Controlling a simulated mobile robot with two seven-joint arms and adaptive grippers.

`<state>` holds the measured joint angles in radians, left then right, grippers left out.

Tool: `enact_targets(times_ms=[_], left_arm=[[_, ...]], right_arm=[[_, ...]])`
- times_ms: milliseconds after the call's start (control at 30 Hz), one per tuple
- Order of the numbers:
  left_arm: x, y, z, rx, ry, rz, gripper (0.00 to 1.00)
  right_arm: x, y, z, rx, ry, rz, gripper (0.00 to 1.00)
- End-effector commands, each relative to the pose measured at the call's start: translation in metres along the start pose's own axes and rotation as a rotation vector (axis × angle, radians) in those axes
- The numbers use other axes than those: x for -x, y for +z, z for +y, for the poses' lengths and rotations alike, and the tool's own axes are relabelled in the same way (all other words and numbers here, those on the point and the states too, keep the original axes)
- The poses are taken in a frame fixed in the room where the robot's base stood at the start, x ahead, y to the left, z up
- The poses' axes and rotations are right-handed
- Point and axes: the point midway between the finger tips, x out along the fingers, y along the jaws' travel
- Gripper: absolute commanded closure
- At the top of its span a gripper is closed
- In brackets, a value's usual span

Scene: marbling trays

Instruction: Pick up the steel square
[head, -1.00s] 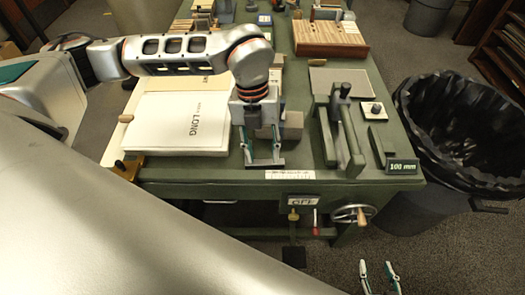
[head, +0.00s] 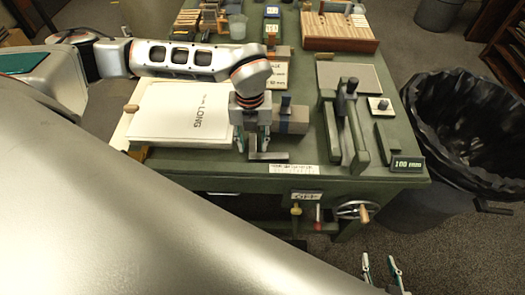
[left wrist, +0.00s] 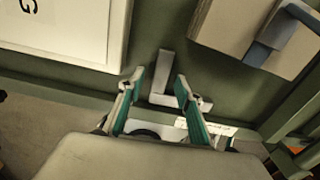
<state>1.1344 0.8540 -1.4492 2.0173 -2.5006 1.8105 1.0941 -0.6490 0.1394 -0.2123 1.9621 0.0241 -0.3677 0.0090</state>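The steel square (head: 268,156) is a small grey L-shaped piece lying on the green table near its front edge. In the left wrist view the steel square (left wrist: 163,86) shows its long leg between and beyond the fingertips, its short leg to the right. My left gripper (head: 252,142) points down at the square. In the left wrist view its fingers (left wrist: 159,82) are spread on both sides of the square, with visible gaps and no grip. Contact with the table cannot be told. My right gripper (head: 383,270) is open and empty, low in front of the table.
A board with white paper marked LONG (head: 184,112) lies left of the square. A grey block with a blue clamp (head: 293,119) stands just behind right. A green press-like fixture (head: 349,125) and a 100 mm display (head: 407,164) are further right. A black-lined bin (head: 458,125) stands beside the table.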

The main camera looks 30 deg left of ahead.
Motion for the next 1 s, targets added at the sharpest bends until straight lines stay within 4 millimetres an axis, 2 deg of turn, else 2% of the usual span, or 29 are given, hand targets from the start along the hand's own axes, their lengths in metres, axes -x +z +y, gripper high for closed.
enact_targets(times_ms=[167,300,767,867,1000], left_arm=[[0.000,0.000,0.000,0.000,0.000,0.000,0.65],[0.000,0.000,0.000,-0.001,0.000,0.000,0.99],[0.005,0.000,-0.001,-0.001,-0.003,-0.001,1.00],[0.012,0.000,-0.001,-0.001,-0.003,-0.002,1.00],[0.032,0.001,-0.001,-0.001,-0.004,-0.004,1.00]], right_arm=[[0.000,0.000,0.000,0.000,0.000,0.000,0.60],[0.000,0.000,0.000,0.000,0.000,0.000,0.60],[0.000,-0.001,0.000,0.001,0.000,0.001,0.60],[0.000,-0.001,0.000,0.001,0.000,0.001,0.60],[0.001,-0.002,0.000,0.001,0.000,0.001,0.60]])
